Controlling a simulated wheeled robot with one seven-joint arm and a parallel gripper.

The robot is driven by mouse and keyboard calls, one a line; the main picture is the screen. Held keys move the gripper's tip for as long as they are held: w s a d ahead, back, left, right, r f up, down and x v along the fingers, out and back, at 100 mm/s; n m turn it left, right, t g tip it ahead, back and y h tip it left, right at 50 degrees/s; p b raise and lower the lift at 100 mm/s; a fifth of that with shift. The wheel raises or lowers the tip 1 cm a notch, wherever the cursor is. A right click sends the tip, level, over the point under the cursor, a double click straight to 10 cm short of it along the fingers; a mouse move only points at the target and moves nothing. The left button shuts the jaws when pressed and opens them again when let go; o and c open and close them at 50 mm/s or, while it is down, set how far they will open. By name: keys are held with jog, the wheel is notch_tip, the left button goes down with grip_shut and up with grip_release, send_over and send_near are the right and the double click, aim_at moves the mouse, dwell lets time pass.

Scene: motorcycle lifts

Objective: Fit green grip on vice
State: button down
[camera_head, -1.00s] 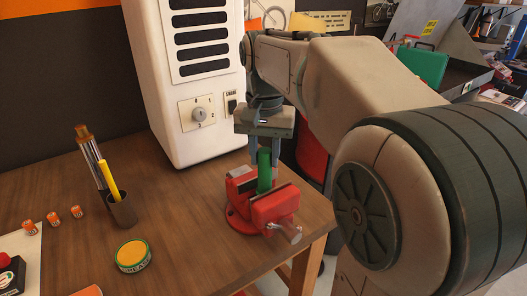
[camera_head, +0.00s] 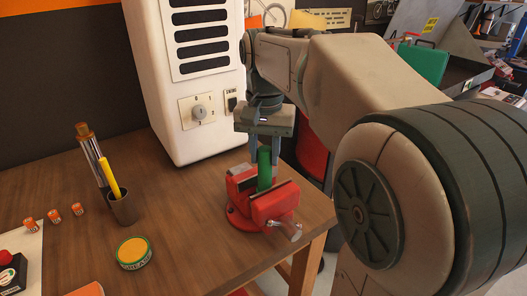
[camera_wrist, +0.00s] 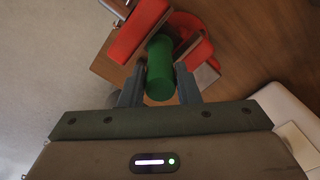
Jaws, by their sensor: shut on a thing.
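The red vice (camera_head: 262,199) stands on the wooden bench near its right front corner, its jaws apart. The green grip (camera_head: 264,168) is an upright cylinder with its lower end between the vice jaws. In the wrist view the green grip (camera_wrist: 160,72) lies between the fingers, and its far end reaches between the jaws of the vice (camera_wrist: 190,35). My gripper (camera_head: 265,155) comes from above and is shut on the grip's upper part. It also shows in the wrist view (camera_wrist: 160,88). How deep the grip sits between the jaws is hidden.
A white machine (camera_head: 190,75) stands behind the vice. The bench (camera_head: 185,220) is clear between the tin and the vice.

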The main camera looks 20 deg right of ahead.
jog(key=shift+f+b, duration=0.7)
jog(key=shift+f, duration=0.3)
jog(key=c, duration=0.6)
grip_release()
jog(key=shift+r, duration=0.1)
jog(key=shift+r+p, duration=3.65)
jog(key=shift+r, duration=0.3)
